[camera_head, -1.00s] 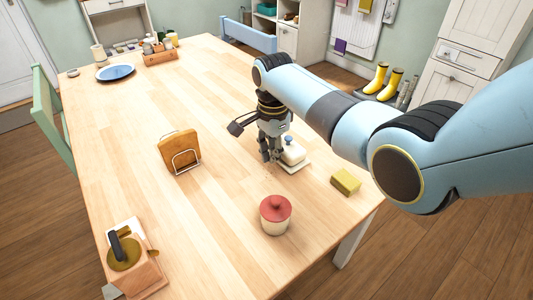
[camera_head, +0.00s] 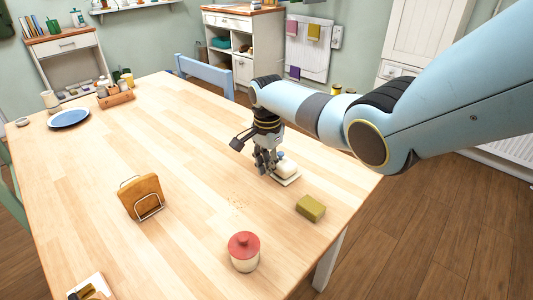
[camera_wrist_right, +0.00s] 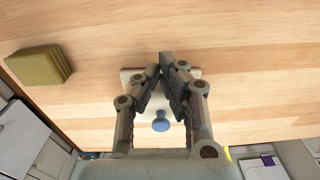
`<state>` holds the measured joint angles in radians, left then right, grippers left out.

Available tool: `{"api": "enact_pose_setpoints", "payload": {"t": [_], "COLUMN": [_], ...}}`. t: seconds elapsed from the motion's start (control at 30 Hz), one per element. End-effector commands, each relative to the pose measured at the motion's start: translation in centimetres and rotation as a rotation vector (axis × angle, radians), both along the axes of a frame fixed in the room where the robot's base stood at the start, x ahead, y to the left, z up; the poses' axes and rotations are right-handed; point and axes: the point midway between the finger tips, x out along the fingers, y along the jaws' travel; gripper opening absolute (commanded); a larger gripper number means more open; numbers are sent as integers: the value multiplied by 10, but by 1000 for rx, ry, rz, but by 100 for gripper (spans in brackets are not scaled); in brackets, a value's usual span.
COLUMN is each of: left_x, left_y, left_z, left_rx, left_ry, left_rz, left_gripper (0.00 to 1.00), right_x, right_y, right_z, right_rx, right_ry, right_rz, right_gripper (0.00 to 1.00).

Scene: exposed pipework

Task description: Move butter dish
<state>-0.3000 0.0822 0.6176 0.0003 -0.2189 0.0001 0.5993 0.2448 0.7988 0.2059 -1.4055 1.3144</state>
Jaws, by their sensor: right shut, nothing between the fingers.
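The butter dish (camera_head: 286,170) is a white covered dish with a blue knob on a pale base, standing on the table toward its right edge. It also shows in the right wrist view (camera_wrist_right: 160,113), behind and partly hidden by the fingers, with its blue knob below their tips. My right gripper (camera_head: 264,168) is beside the dish, on its left in the head view. In the right wrist view its fingertips (camera_wrist_right: 167,70) come together above the dish's far edge, shut and empty. My left gripper is not in view.
A yellow-green sponge (camera_head: 311,208) lies near the dish, close to the table's right edge. A red-lidded jar (camera_head: 244,250) stands nearer. A toast rack with bread (camera_head: 141,197), a blue plate (camera_head: 69,118) and a wooden caddy (camera_head: 116,98) stand farther left. Crumbs dot the clear middle.

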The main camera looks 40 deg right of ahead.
Motion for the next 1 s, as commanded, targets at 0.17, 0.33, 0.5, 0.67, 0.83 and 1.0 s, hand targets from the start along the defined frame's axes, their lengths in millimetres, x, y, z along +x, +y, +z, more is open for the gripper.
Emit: {"api": "enact_pose_setpoints", "payload": {"t": [0.17, 0.33, 0.5, 0.67, 0.83, 1.0], "left_x": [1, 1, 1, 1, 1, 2], "left_y": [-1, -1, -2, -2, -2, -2], "left_z": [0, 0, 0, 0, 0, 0], "left_rx": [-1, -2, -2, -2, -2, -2], "left_ry": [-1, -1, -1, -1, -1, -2], "left_rz": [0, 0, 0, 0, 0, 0], "left_gripper": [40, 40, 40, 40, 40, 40], "right_x": [1, 0, 0, 0, 0, 0], "right_y": [-1, -1, -1, 0, 0, 0], "right_z": [31, 70, 99, 111, 113, 113], "right_rx": [-3, -2, -2, 0, 0, 0], "right_ry": [-5, -4, -2, 0, 0, 1], "right_rz": [1, 0, 1, 0, 0, 0], "right_gripper": [0, 0, 0, 0, 0, 0]}}
